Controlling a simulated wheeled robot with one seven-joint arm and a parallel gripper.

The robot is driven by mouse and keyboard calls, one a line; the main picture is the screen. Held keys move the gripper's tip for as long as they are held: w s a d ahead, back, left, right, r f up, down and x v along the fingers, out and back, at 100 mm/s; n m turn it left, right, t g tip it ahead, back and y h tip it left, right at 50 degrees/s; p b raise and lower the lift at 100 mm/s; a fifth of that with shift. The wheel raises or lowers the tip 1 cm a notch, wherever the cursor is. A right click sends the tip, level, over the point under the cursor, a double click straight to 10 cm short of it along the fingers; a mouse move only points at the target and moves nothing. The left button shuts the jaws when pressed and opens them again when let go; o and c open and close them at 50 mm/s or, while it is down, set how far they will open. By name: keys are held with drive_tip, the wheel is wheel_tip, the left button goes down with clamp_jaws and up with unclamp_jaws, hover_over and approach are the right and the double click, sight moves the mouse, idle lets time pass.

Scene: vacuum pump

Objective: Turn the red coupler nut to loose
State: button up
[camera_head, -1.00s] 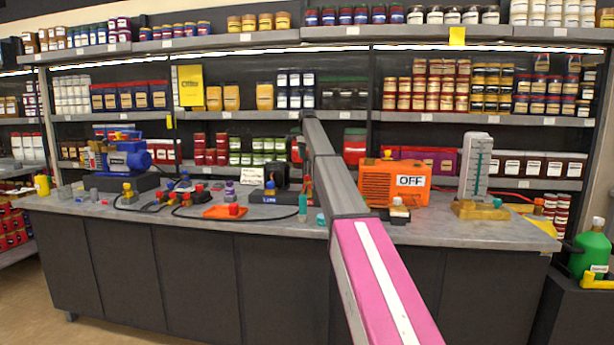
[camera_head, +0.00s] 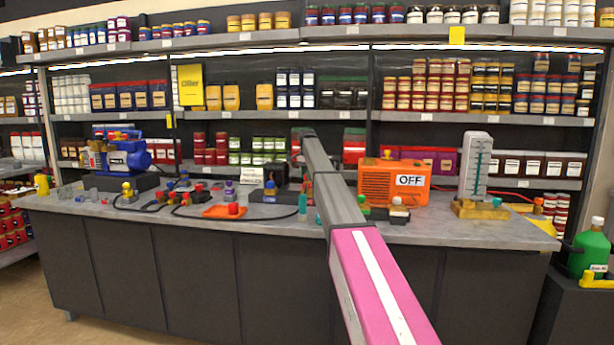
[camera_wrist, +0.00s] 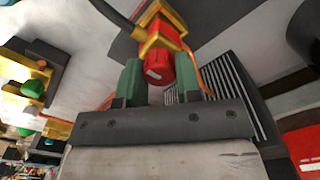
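The red coupler nut (camera_wrist: 159,68) shows in the wrist view below a yellow fitting with a dark hose. My gripper (camera_wrist: 160,77) has its two green fingers spread, one on each side of the nut. Narrow gaps seem to show beside the nut; whether either finger touches it I cannot tell. In the head view my arm crosses the middle of the bench, and the gripper and this nut cannot be made out there.
The grey workbench (camera_head: 275,228) holds an orange unit marked OFF (camera_head: 394,182), a blue pump (camera_head: 128,152) and a gauge column (camera_head: 476,165). Loose fittings and hoses crowd its left half. In the wrist view, a green knob (camera_wrist: 32,88) and a black ribbed part (camera_wrist: 225,88) lie nearby.

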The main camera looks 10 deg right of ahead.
drive_tip(key=shift+c, duration=1)
drive_tip(key=shift+n, duration=0.5)
drive_tip(key=o, duration=0.9)
drive_tip(key=shift+o, duration=0.2)
drive_tip(key=shift+r, duration=0.1)
